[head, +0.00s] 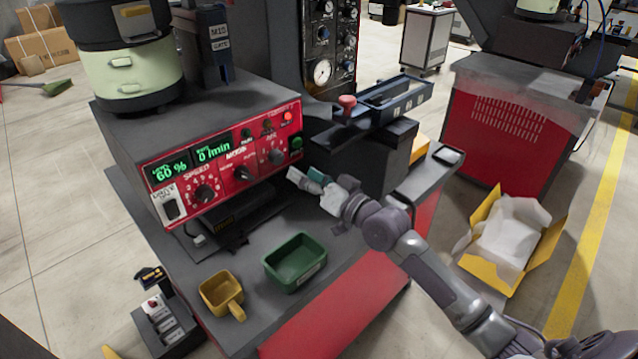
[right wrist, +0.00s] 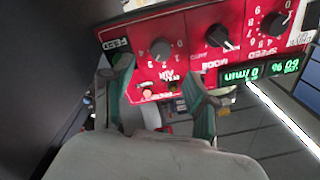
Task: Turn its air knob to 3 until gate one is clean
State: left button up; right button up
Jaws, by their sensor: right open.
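The feeder's red control panel (head: 225,160) has green displays reading 60 % and 0/min. The grey air knob (head: 276,156) is at the panel's right end, by a small number scale. It shows upside down in the right wrist view (right wrist: 162,48); its pointer setting is too small to read. My right gripper (head: 304,181) is open and empty, in front of and below this knob. In the right wrist view its two green-padded fingers (right wrist: 160,92) stand apart, with the knob beyond the gap, apparently untouched. My left gripper is not in view.
A green bin (head: 295,263) and a yellow scoop-like cup (head: 222,295) stand on the bench below the panel. A dark tray (head: 395,98) and a red-topped button (head: 347,101) are behind my right gripper. A yellow box (head: 508,240) stands to the right.

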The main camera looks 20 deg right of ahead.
jog(key=v, duration=0.4)
jog(key=shift+s, duration=0.15)
dwell(0.4)
